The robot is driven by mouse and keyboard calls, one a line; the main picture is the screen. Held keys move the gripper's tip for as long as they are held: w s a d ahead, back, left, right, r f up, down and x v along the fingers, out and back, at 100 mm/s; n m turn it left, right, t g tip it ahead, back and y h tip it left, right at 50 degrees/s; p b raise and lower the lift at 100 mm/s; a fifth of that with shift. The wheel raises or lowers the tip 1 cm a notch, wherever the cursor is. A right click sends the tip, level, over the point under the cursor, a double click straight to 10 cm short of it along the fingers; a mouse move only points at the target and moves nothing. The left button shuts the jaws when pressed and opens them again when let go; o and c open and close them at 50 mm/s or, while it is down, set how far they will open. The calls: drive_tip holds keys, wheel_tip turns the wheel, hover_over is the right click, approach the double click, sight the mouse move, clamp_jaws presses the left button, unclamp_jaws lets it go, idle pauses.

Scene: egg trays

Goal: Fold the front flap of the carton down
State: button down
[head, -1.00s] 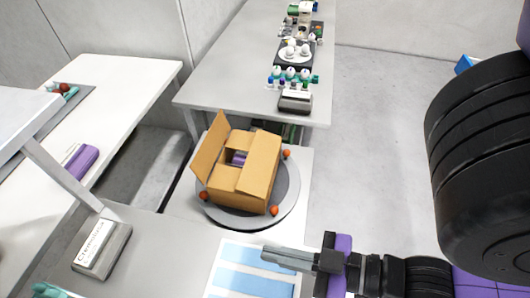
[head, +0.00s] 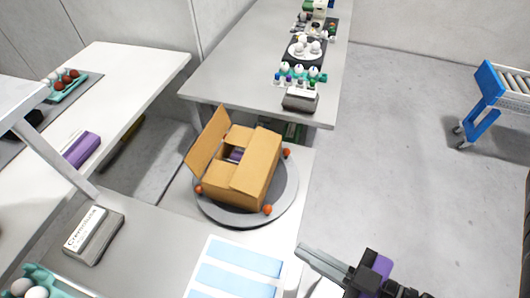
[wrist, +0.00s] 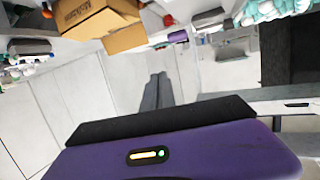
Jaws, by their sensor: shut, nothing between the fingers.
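The brown cardboard carton (head: 257,170) sits on a round grey turntable (head: 235,216) in the head view. One flap (head: 207,143) on its left side stands up and leans outward. Other top flaps lie roughly flat, with a gap between them showing something purple (head: 235,154) inside. In the wrist view the carton (wrist: 95,20) is at the top left, seen at a slant, with one flap (wrist: 125,39) sticking out. My gripper (head: 305,252) is shut and empty, right of and nearer than the carton, apart from it. Its fingers also show in the wrist view (wrist: 156,92).
Orange knobs (head: 267,209) ring the turntable. A blue-striped sheet (head: 235,270) lies in front of it. A labelled box (head: 94,234) stands at lower left. Behind, a table (head: 215,90) holds egg trays and a grey device (head: 300,99). Open floor (head: 400,150) lies to the right.

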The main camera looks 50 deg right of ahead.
drive_tip(key=w+a+f+m+h+b, duration=0.1)
drive_tip(key=w+f+b, duration=0.35)
drive_tip(key=w, duration=0.85)
drive_tip(key=w+a+f+m+h+b, duration=0.1)
drive_tip(key=w+f+b, duration=0.35)
drive_tip(key=w, duration=0.75)
drive_tip(key=m+g+h+p, duration=0.4)
drive_tip(key=m+g+h, duration=0.6)
drive_tip(key=m, duration=0.8)
hover_over(253, 164)
drive_tip(key=s+d, duration=0.1)
drive_tip(key=s, duration=0.1)
wheel_tip(253, 164, down, 2)
drive_tip(key=shift+s+f+t+h, duration=0.1)
drive_tip(key=shift+t+h, duration=0.9)
drive_tip(key=shift+t, duration=0.1)
drive_tip(key=shift+w+a+f, duration=0.2)
drive_tip(key=shift+w+f, duration=0.15)
drive_tip(key=shift+f, duration=0.15)
drive_tip(key=shift+w+a+f, duration=0.15)
drive_tip(key=shift+w+f, duration=0.15)
drive_tip(key=shift+f, duration=0.2)
drive_tip(key=shift+w+a+f, duration=0.15)
drive_tip(key=shift+w+f, duration=0.3)
drive_tip(key=shift+f, duration=0.25)
